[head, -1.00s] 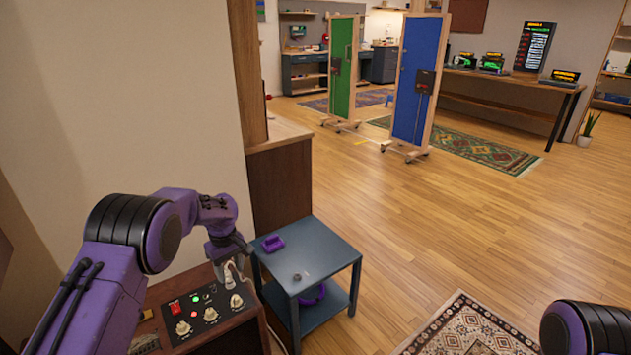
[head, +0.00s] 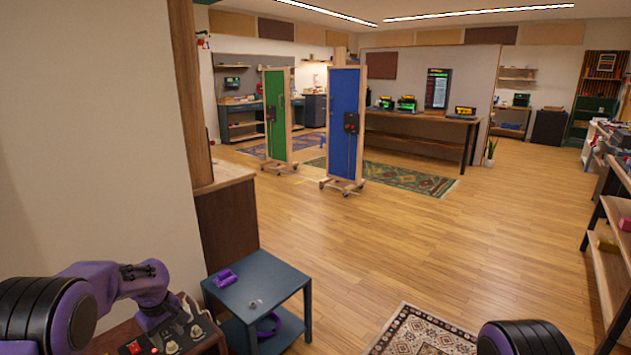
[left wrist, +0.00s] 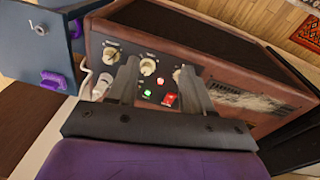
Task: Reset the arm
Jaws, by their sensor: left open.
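My left gripper (head: 158,320) is open and empty, low at the left in the head view. In the left wrist view its two dark fingers (left wrist: 160,85) stand apart in front of the amp's control panel. The brown amp (left wrist: 235,62) has cream knobs, a lit red switch (left wrist: 169,99) and green and red lights. A white plug or connector (left wrist: 103,86) is at the panel's end. I cannot tell whether the fingers touch the panel. In the head view the amp (head: 208,343) is partly hidden by my left arm. My right gripper is out of view.
A blue-grey side table (head: 285,283) with a purple item (head: 224,277) and a small ring-like part (head: 256,304) stands right of the amp. A wall is at the left. Green (head: 276,110) and blue (head: 344,120) panels stand farther back. Wooden floor is open; shelves line the right.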

